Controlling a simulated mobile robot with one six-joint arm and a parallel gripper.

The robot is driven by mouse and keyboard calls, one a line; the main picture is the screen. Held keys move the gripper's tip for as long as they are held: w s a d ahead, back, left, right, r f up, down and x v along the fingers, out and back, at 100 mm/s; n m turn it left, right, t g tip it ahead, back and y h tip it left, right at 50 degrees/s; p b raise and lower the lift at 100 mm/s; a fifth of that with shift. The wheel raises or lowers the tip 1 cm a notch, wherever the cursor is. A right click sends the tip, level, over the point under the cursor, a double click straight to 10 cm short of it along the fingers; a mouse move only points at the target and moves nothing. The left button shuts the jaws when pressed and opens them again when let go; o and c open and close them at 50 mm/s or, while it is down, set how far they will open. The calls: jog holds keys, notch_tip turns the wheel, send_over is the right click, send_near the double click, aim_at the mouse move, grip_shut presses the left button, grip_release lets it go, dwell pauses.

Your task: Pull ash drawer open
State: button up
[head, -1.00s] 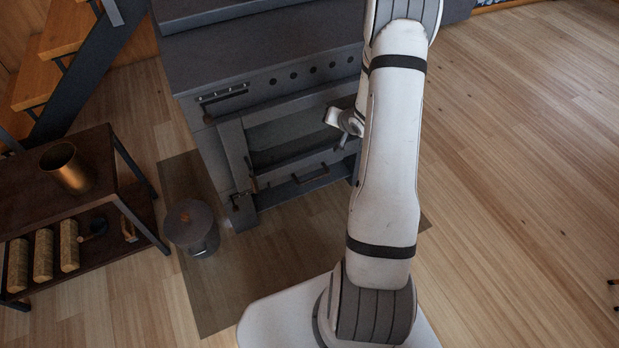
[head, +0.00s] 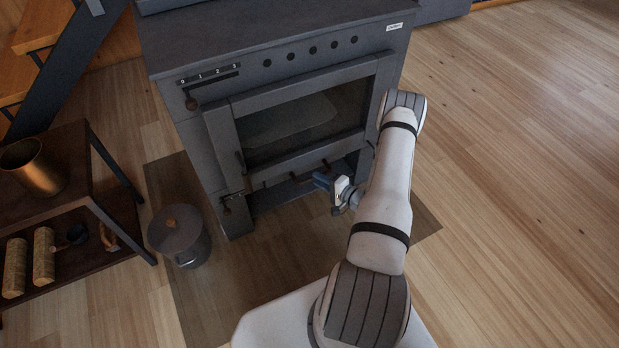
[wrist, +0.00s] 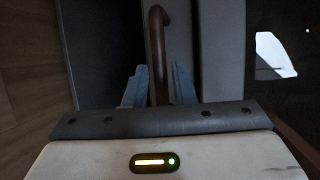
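The ash drawer (head: 283,192) is the low grey front at the bottom of the dark stove, below the glass door. It looks closed, though my gripper covers part of it. My gripper (head: 322,180) is low in front of the drawer's right part. In the wrist view, a brown curved handle (wrist: 157,50) runs between the two blue-grey fingers (wrist: 158,88). The fingers stand apart, with a narrow gap on each side of the handle. I cannot tell whether either finger touches it.
The stove's glass door (head: 300,118) is shut above the drawer. A lidded grey bucket (head: 180,240) stands on the floor at left. A dark shelf table (head: 75,215) with a brass pot (head: 35,168) is farther left. The floor at right is clear.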

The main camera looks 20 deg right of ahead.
jog(key=b+x, duration=0.1)
jog(key=x, duration=0.3)
jog(key=shift+w+f, duration=0.1)
jog(key=shift+w, duration=0.25)
grip_shut()
